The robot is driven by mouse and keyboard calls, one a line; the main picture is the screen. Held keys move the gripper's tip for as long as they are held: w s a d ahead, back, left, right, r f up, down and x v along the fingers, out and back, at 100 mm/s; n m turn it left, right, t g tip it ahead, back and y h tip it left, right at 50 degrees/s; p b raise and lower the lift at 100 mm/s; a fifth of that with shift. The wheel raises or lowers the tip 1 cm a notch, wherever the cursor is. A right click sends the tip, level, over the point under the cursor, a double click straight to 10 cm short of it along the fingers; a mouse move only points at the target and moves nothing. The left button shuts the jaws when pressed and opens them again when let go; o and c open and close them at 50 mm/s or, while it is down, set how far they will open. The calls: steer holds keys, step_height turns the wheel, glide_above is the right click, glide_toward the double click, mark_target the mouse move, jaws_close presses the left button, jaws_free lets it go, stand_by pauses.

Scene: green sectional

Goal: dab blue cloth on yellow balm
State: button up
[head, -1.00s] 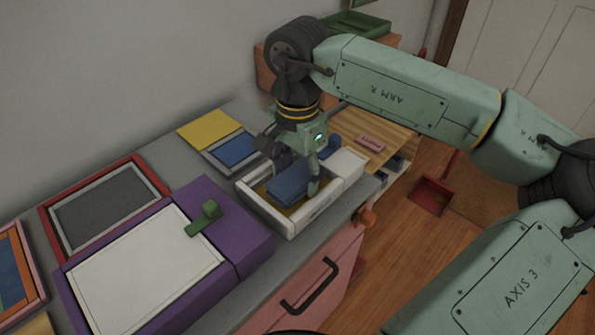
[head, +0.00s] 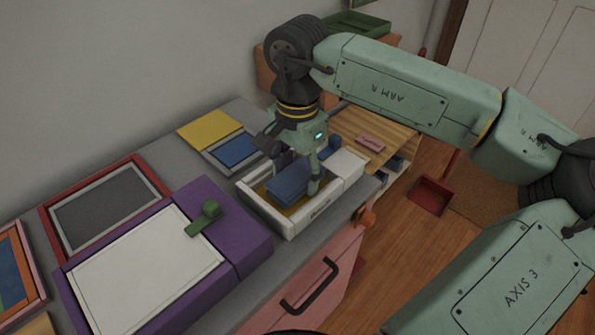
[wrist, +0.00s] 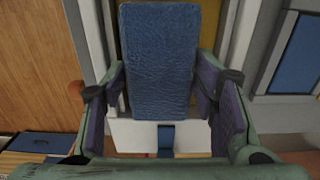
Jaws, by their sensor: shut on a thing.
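The blue cloth (head: 287,183) is a thick textured block held between the fingers of my gripper (head: 290,168). It hangs over the white tray (head: 331,204). The yellow balm (head: 263,193) lies in the tray, mostly hidden under the cloth. In the wrist view the cloth (wrist: 159,60) fills the middle, between the two fingers of my gripper (wrist: 161,80). A strip of yellow shows beside the cloth there (wrist: 212,25). I cannot tell whether the cloth touches the balm.
A purple box (head: 246,244) with a white panel and green knob stands left of the tray. A blue panel (head: 237,149) and a yellow panel (head: 208,130) lie behind. A wooden slatted surface (head: 378,127) is at right. The pink drawer front (head: 299,289) drops below the grey counter.

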mark_target(298, 174)
steer(key=shift+r+p, duration=1.8)
steer(key=shift+r, duration=1.5)
